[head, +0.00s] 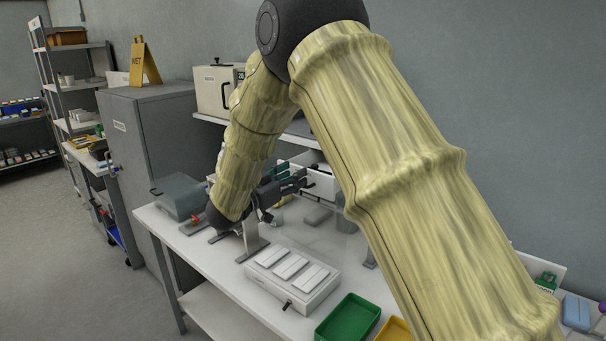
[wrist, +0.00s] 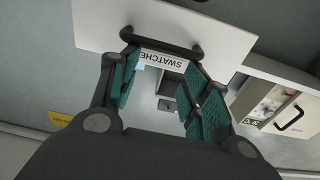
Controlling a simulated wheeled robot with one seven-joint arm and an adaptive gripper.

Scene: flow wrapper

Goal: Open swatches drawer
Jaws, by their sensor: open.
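The swatches drawer shows in the wrist view as a white front panel (wrist: 225,40) with a label reading "SWATCHE…" (wrist: 160,59), partly hidden by a finger. Its black bar handle (wrist: 160,43) runs across the panel at my fingertips. My gripper (wrist: 162,68) is open, with teal pads on either side of the label. The handle lies close to the tips; I cannot tell whether they touch it. In the head view my gripper (head: 291,181) is beside the white drawer front (head: 322,182) under the shelf, and my arm hides part of this area.
A white tray with pale blocks (head: 290,283), a green bin (head: 348,318) and a yellow bin (head: 395,330) stand on the bench (head: 215,262). A grey-lidded box (head: 178,194) is at its left end. A cream cabinet (head: 215,90) stands on the shelf above.

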